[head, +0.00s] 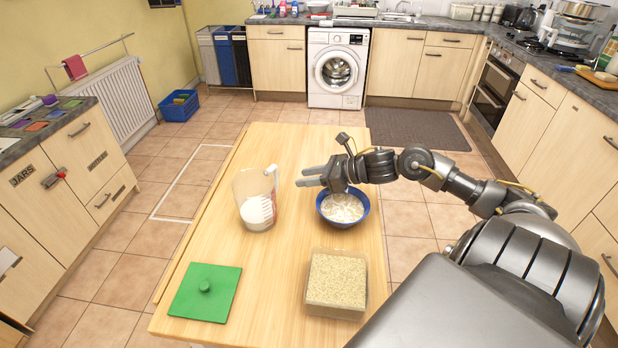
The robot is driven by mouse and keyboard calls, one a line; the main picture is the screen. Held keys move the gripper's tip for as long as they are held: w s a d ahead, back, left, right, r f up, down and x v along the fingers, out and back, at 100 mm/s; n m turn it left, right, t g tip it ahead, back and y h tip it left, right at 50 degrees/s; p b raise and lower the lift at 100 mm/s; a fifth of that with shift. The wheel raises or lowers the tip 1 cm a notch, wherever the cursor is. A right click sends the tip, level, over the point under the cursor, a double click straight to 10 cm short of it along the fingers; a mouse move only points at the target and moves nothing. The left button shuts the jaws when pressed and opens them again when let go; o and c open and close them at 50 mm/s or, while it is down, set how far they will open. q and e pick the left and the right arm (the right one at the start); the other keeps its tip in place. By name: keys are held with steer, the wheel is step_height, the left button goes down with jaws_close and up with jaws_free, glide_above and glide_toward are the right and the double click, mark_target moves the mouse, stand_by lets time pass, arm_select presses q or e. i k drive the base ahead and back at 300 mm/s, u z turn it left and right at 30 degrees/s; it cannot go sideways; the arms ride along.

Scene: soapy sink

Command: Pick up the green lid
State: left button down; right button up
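The green lid (205,292) is a flat square with a small round knob on top. It lies flat on the near left of the wooden table (290,150), apart from the other things. My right gripper (303,177) is above the table's middle, near the rim of the blue bowl. Its fingers point left, toward the jug, with a narrow gap between them and nothing visible in it. It is well beyond the lid, to the upper right. My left gripper is not in view.
A clear jug (256,200) with white contents stands left of my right gripper. A blue bowl (342,208) of pale food sits under it. A square container (337,283) full of grain stands right of the lid. The table between the lid and the container is clear.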

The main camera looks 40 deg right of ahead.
mark_target(206, 292)
steer(key=k, duration=1)
